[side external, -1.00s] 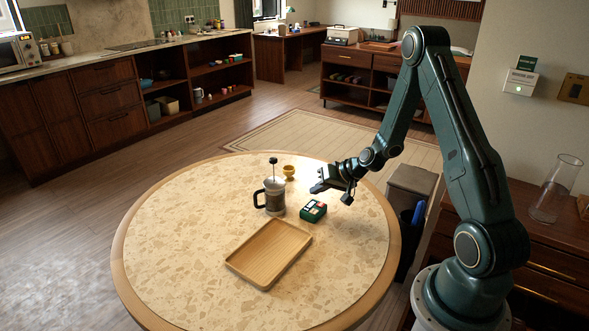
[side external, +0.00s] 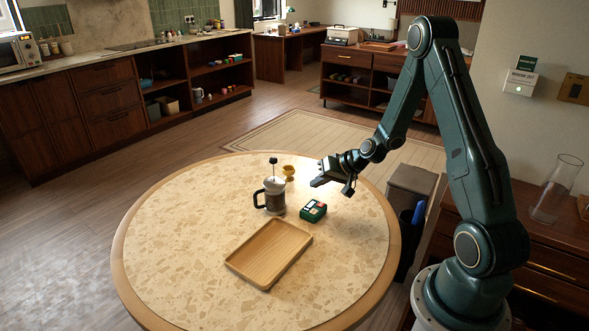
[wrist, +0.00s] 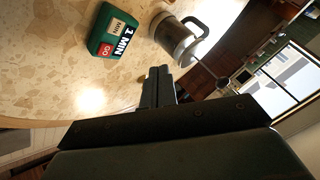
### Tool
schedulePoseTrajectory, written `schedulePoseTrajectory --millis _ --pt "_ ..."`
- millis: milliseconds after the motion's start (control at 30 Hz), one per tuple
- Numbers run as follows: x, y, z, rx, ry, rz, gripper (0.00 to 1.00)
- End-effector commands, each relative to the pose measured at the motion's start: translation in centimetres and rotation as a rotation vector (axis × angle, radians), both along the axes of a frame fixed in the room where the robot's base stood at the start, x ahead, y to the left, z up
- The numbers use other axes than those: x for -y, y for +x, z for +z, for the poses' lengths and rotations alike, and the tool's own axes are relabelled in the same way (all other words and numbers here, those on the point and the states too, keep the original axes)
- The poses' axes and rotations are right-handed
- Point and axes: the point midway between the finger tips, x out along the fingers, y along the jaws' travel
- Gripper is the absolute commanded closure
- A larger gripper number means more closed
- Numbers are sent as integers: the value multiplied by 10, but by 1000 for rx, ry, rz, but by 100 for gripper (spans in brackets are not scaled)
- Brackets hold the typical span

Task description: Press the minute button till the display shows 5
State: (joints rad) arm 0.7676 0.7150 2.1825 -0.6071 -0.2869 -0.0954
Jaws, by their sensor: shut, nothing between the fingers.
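The green timer (side external: 313,211) sits on the round table, right of the French press. In the wrist view the timer (wrist: 113,35) shows a pale button marked MIN (wrist: 117,27), a red button marked GO (wrist: 105,50) and a dark display reading "1 MIN" (wrist: 124,42). My gripper (side external: 318,182) is shut and empty. It hangs above the table just behind the timer, apart from it. In the wrist view its fingertips (wrist: 159,73) point to the gap below the timer and the press.
The French press (side external: 273,196) stands left of the timer, plunger raised; it also shows in the wrist view (wrist: 173,38). A small yellow cup (side external: 289,173) is behind it. A wooden tray (side external: 268,253) lies in front. The table's right side is clear.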

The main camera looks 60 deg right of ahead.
Motion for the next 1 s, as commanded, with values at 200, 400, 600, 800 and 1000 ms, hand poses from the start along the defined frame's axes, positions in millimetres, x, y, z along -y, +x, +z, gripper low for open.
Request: schedulePoseTrajectory --millis 200,400,600,800,1000 --pt "0 0 14 0 0 0 100" --pt "0 0 14 -1 0 1 100" --pt "0 0 12 -1 1 -1 100" --pt "0 0 5 -3 2 0 100" --pt "0 0 -11 -3 2 0 100"
